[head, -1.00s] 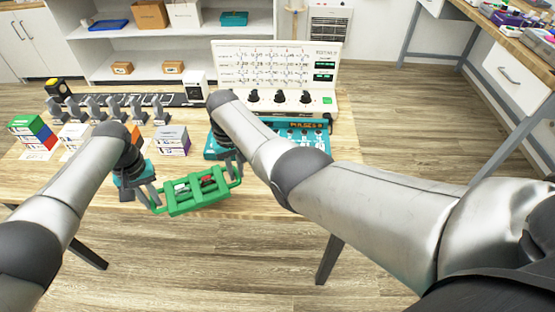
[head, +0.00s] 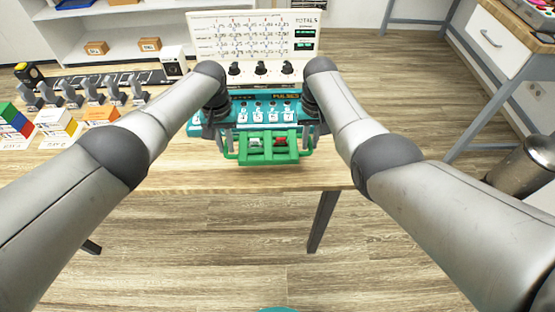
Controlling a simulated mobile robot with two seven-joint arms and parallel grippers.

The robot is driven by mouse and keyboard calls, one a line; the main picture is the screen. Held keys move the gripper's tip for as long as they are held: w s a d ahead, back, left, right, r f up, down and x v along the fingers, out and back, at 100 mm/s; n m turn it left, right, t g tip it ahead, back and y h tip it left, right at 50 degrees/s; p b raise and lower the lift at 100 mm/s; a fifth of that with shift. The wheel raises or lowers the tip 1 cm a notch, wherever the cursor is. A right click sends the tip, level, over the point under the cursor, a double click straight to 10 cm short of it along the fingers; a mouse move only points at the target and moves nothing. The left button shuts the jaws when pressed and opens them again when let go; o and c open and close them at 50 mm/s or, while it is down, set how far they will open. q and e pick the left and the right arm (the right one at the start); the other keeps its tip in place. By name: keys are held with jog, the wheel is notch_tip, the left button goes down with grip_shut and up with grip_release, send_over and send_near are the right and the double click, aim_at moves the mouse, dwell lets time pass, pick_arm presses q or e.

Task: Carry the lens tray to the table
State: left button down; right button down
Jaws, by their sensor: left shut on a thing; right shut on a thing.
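The green lens tray (head: 268,161) is an open frame with a handle at each end and small items inside, one red and one pale. My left gripper (head: 229,145) is shut on its left handle, and my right gripper (head: 307,142) is shut on its right handle. The tray looks about level, above or at the wooden table (head: 205,178), in front of the teal box with slots. I cannot tell whether it touches the tabletop.
The teal box (head: 240,97) with a PULSES display stands right behind the tray, below a white panel (head: 255,35) with dials. Coloured box stacks (head: 58,123) and several grey stands (head: 70,94) are at the left. The table's front strip is bare. A metal bin (head: 530,165) stands at right.

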aim_at(233, 162)
pick_arm(q)
jog(key=shift+w+d, duration=0.15)
jog(key=shift+d, duration=0.35)
pick_arm(e)
jog(key=shift+s+d, duration=0.1)
jog(key=shift+d, duration=0.35)
pick_arm(q)
jog(key=shift+f, duration=0.2)
pick_arm(e)
jog(key=shift+f, duration=0.2)
